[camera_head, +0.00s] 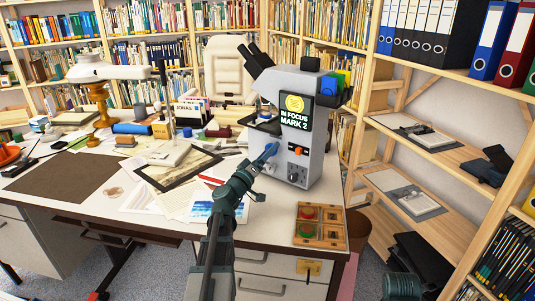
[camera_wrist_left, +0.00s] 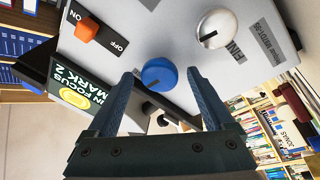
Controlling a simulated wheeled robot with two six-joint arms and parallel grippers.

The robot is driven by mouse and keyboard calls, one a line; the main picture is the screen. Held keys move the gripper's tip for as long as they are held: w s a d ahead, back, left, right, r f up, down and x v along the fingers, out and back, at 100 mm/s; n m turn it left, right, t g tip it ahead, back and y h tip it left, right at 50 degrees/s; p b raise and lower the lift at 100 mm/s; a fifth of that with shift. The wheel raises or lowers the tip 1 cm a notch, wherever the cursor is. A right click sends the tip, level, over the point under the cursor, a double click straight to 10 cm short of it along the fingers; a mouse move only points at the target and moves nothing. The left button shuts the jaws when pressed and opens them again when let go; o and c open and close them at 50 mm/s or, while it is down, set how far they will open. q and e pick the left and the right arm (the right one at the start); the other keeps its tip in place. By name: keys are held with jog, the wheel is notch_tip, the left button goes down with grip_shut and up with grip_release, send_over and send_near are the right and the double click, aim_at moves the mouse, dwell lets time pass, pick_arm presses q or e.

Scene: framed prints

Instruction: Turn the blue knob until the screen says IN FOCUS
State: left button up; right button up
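The grey microscope (camera_head: 307,150) stands on the desk, and its screen (camera_head: 296,110) reads IN FOCUS MARK 2 under a yellow round picture. In the left wrist view the same screen (camera_wrist_left: 78,88) is seen turned. The blue knob (camera_wrist_left: 158,74) is on the microscope's side, with a dark pointer mark. My left gripper (camera_head: 266,155) is at that side of the microscope. In the left wrist view its fingers (camera_wrist_left: 162,76) are open, one on each side of the knob, with visible gaps.
A wooden slide box (camera_head: 320,225) lies at the desk's front right. Papers and a dark frame (camera_head: 178,168) lie left of the microscope. Shelves stand right and behind.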

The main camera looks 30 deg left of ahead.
pick_arm(q)
jog(key=b+v, duration=0.1)
jog(key=v, duration=0.6)
jog(key=shift+s+b, duration=0.25)
jog(key=shift+b, duration=0.15)
